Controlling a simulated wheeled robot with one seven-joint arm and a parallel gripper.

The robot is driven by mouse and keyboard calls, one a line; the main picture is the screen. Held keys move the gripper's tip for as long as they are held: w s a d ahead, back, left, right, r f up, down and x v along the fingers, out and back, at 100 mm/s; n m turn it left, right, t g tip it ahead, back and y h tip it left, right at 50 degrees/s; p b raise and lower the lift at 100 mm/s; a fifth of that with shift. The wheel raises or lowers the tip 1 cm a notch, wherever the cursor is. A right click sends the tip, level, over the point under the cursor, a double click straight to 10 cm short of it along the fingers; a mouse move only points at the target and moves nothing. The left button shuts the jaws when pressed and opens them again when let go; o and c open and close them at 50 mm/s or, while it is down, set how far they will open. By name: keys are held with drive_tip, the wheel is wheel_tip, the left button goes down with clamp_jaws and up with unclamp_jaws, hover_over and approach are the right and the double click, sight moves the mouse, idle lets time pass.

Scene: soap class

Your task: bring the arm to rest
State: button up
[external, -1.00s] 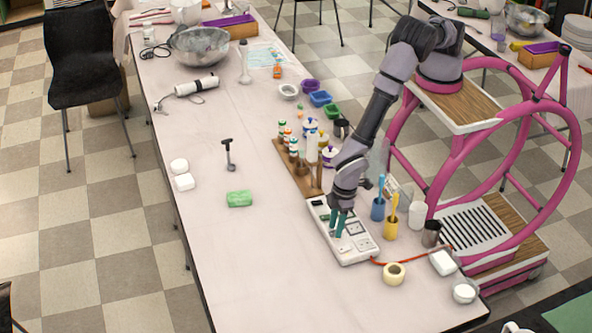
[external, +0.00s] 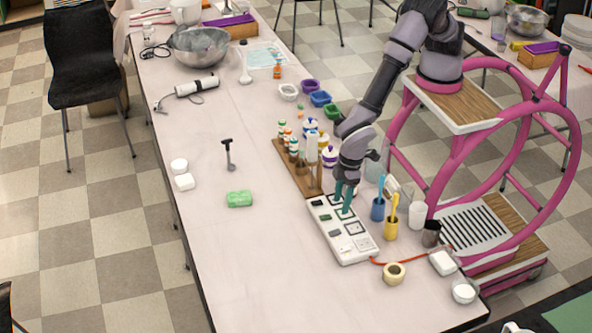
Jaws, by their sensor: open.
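My gripper (external: 344,198) hangs fingers down over the far end of the white panel (external: 353,249) on the long table. Its green fingertips are apart and nothing shows between them. The picture does not show clearly whether the tips touch the panel. My arm (external: 384,84) reaches down and to the left from its mount on the pink wheeled frame (external: 492,220). Dark and outlined squares lie on the panel's top.
Blue (external: 378,209) and yellow (external: 391,228) cups with brushes stand right of the panel. A wooden rack (external: 291,168) with several bottles is at its far left. A green soap bar (external: 239,199) lies left. The front left tabletop (external: 260,275) is clear.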

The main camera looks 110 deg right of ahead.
drive_tip(key=shift+r, duration=0.4)
drive_tip(key=s+d+r+m+y, duration=0.1)
drive_tip(key=d+r, duration=0.4)
drive_tip(key=r, duration=0.3)
drive_tip(key=d+r+t, duration=0.1)
drive_tip(key=d+r, duration=0.3)
drive_tip(key=r, duration=0.5)
drive_tip(key=s+d+r+m+y, duration=0.1)
drive_tip(key=d+r, duration=0.4)
drive_tip(key=r, duration=0.3)
drive_tip(key=s+d+r+m+t, duration=0.1)
drive_tip(key=s+d+r+t, duration=0.1)
drive_tip(key=s+d+r, duration=0.9)
drive_tip(key=s+d+r+t, duration=0.1)
drive_tip(key=s+d, duration=0.3)
drive_tip(key=s, duration=0.4)
drive_tip(key=s+d+r+m+t, duration=0.1)
drive_tip(key=s+d+r, duration=0.2)
drive_tip(key=s, duration=0.5)
drive_tip(key=shift+s+d+r+t, duration=0.3)
drive_tip(key=shift+s+d+r, duration=0.05)
drive_tip(key=shift+r, duration=0.15)
